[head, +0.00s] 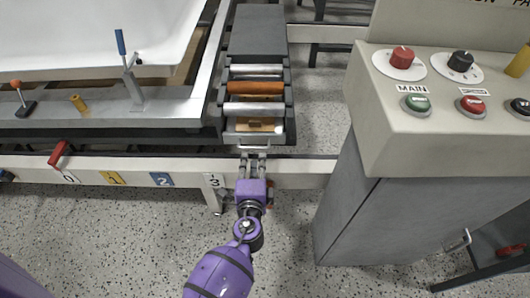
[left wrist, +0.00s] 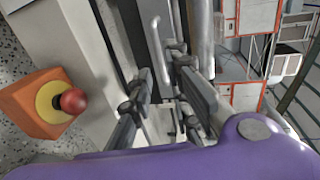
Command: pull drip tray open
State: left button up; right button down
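The drip tray (head: 246,139) sits low at the front end of the roller unit, its pale front edge showing below the lowest roller. A brownish patch shows inside it. My left gripper (head: 254,160) is right in front of the tray front, fingers pointing at it. In the left wrist view the two dark fingers of the gripper (left wrist: 163,108) stand apart with a gap between them. A pale bent bar, which looks like a handle (left wrist: 157,45), lies ahead of the fingertips; I cannot tell whether they touch it. My right gripper is not in view.
A control console (head: 430,130) with knobs and buttons stands to the right. A white tub (head: 90,35) rests on the frame at left. A numbered white rail (head: 110,168) runs below the tray. A red button on an orange box (left wrist: 50,103) is near the gripper. Speckled floor is clear in front.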

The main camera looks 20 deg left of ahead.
aim_at(254, 148)
pick_arm(q)
jog(key=x, duration=0.7)
jog(key=shift+w+a+f+b, duration=0.1)
jog(key=shift+w+a+b, duration=0.15)
jog(key=shift+b, duration=0.15)
grip_shut()
